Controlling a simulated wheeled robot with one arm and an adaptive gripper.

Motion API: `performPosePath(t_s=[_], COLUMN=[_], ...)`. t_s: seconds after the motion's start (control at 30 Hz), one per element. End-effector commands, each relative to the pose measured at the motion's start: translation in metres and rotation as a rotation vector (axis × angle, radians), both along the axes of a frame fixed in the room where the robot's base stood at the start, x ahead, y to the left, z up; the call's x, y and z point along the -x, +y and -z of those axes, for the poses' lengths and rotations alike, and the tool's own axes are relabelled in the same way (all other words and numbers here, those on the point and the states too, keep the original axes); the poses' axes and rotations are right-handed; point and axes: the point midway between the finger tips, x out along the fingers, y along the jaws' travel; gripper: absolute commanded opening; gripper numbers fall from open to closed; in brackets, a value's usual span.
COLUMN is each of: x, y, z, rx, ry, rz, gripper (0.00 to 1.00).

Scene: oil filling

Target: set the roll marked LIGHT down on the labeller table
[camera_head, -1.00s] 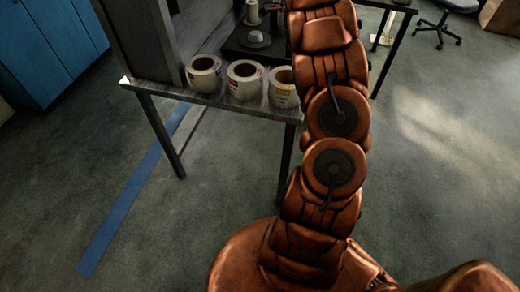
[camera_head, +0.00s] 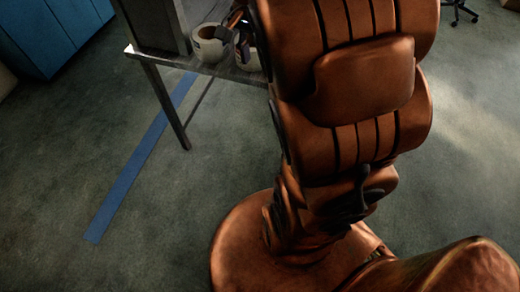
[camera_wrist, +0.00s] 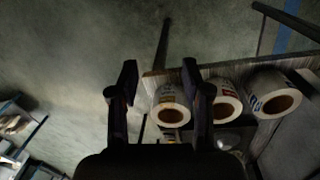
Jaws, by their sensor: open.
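The wrist view shows all three: a left roll (camera_wrist: 160,117) between my fingers in the picture, a middle roll (camera_wrist: 238,112) partly behind the right finger, and a right roll (camera_wrist: 262,107). Their print is too small to read, so I cannot tell which is LIGHT. My gripper (camera_wrist: 159,78) is open and empty, its fingers apart. In the head view a left roll (camera_head: 208,49) and part of another roll (camera_head: 248,63) show; my arm hides the rest.
A grey upright machine panel (camera_head: 153,22) stands at the table's left end. Blue cabinets (camera_head: 45,35) are at the far left. A blue floor stripe (camera_head: 130,173) runs beside the table.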

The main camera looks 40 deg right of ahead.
Motion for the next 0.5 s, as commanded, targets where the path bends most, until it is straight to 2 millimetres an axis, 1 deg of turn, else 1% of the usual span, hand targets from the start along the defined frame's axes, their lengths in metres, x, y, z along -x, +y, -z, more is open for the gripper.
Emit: performPosePath(t_s=[0.03, 0.17, 0.2, 0.37, 0.4, 0.5], x=[0.013, 0.047, 0.059, 0.105, 0.118, 0.145], y=[0.016, 0.048, 0.057, 0.091, 0.098, 0.112], z=[0.001, 0.006, 0.009, 0.021, 0.026, 0.035], rx=[-0.012, -0.043, -0.053, -0.096, -0.107, -0.129], ry=[0.003, 0.014, 0.018, 0.036, 0.043, 0.052], rz=[-0.081, -0.295, -0.364, -0.644, -0.715, -0.879], gripper=[0.48, 0.48, 0.48, 0.48, 0.48, 0.48])
